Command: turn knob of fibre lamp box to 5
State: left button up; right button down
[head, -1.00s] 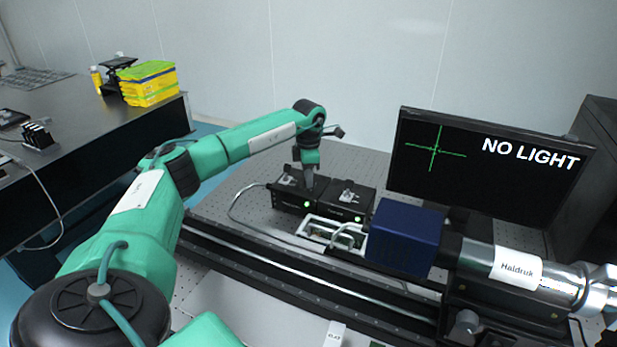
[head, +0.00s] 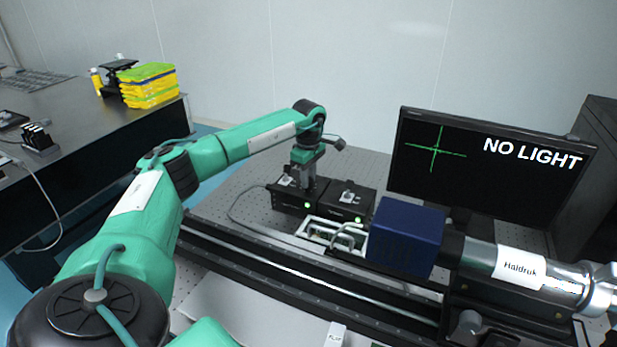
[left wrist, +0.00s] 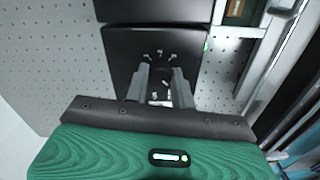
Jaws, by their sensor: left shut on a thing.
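The fibre lamp box, black with a green light, is the left one of two similar boxes (head: 290,199) on the perforated table in the head view. My left gripper (head: 307,184) points down onto its top. In the left wrist view, the box top (left wrist: 122,50) carries a dial with small white numbers. My left gripper (left wrist: 162,78) has its two fingers either side of the dark knob (left wrist: 160,82), shut on it. The fingers partly hide the knob and numbers, so I cannot tell its setting. My right gripper is out of view.
The second black box (head: 347,200) stands close on the right. A white frame with metal handles (head: 330,233) and a dark blue housing (head: 405,236) are in front and to the right. A monitor (head: 490,190) reading NO LIGHT stands behind. A rail (head: 300,275) runs across the front.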

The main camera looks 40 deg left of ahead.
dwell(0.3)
pick_arm(q)
jog(key=o, duration=1)
jog(key=shift+r, duration=0.1)
notch_tip(320, 180, up, 7)
jog(key=shift+b, duration=0.75)
notch_tip(320, 180, up, 7)
jog(key=shift+b, duration=0.35)
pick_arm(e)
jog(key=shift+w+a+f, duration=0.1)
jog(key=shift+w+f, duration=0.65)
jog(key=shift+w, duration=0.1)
pick_arm(q)
jog(key=shift+f, duration=0.2)
